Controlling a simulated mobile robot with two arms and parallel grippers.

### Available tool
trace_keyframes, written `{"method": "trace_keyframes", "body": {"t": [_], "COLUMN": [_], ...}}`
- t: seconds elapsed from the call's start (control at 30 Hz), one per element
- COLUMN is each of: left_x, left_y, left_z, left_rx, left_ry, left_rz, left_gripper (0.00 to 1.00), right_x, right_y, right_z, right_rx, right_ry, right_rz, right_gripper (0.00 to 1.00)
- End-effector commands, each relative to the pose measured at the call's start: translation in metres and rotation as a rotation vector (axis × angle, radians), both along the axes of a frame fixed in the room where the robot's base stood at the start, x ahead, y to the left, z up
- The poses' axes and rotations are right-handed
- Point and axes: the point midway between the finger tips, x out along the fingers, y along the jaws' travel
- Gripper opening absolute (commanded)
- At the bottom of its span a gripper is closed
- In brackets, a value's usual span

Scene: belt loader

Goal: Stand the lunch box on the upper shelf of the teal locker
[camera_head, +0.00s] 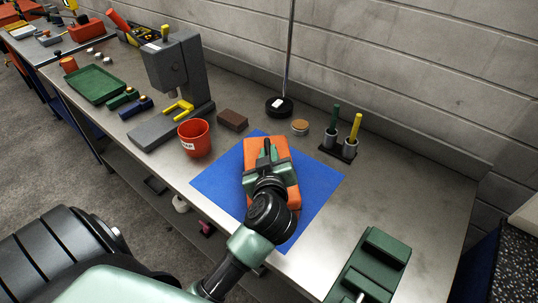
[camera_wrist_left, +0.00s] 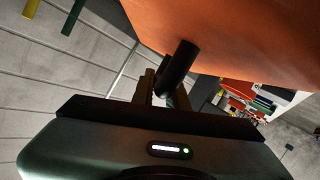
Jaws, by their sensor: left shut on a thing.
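The orange lunch box (camera_head: 283,150) is over the blue mat (camera_head: 220,185) on the steel bench in the head view; whether it touches the mat I cannot tell. My left gripper (camera_head: 267,158) reaches over it and hides much of its top. In the left wrist view the orange lunch box (camera_wrist_left: 245,35) fills the upper right, and its dark round handle (camera_wrist_left: 180,68) runs down between the fingers. My left gripper is shut on this handle. My right gripper is not in view. I see no teal locker in either view.
A red cup (camera_head: 194,138) and a brown block (camera_head: 232,120) stand left of the mat. A grey press (camera_head: 175,70) is behind them. A pole base (camera_head: 279,107), a cork-coloured disc (camera_head: 300,127) and a pen holder (camera_head: 338,146) are behind. A green fixture (camera_head: 370,265) is at front right.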

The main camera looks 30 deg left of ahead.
Motion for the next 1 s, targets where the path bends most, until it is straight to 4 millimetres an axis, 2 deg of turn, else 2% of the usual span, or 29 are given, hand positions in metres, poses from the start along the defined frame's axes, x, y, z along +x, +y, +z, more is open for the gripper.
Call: {"method": "trace_keyframes", "body": {"t": [0.37, 0.4, 0.47, 0.5, 0.83, 1.0], "left_x": [0.0, 0.0, 0.0, 0.0, 0.0, -0.017], "left_y": [0.0, 0.0, 0.0, 0.0, 0.0, -0.011], "left_z": [-0.001, -0.004, -0.004, -0.004, -0.002, 0.008], "left_rx": [0.001, 0.001, 0.0, 0.0, -0.001, 0.0], "left_ry": [-0.006, -0.001, -0.002, -0.002, -0.004, 0.003], "left_rz": [0.0, -0.001, 0.0, 0.0, 0.001, -0.001], "left_gripper": [0.0, 0.17, 0.34, 0.36, 0.36, 0.36], "right_x": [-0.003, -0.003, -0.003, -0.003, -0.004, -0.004], "right_y": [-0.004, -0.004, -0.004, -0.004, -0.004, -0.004], "right_z": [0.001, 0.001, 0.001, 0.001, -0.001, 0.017], "right_rx": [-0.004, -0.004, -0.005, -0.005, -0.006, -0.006], "right_ry": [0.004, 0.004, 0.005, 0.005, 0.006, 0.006], "right_rz": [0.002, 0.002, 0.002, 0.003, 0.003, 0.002], "right_gripper": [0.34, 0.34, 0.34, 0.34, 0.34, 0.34]}}
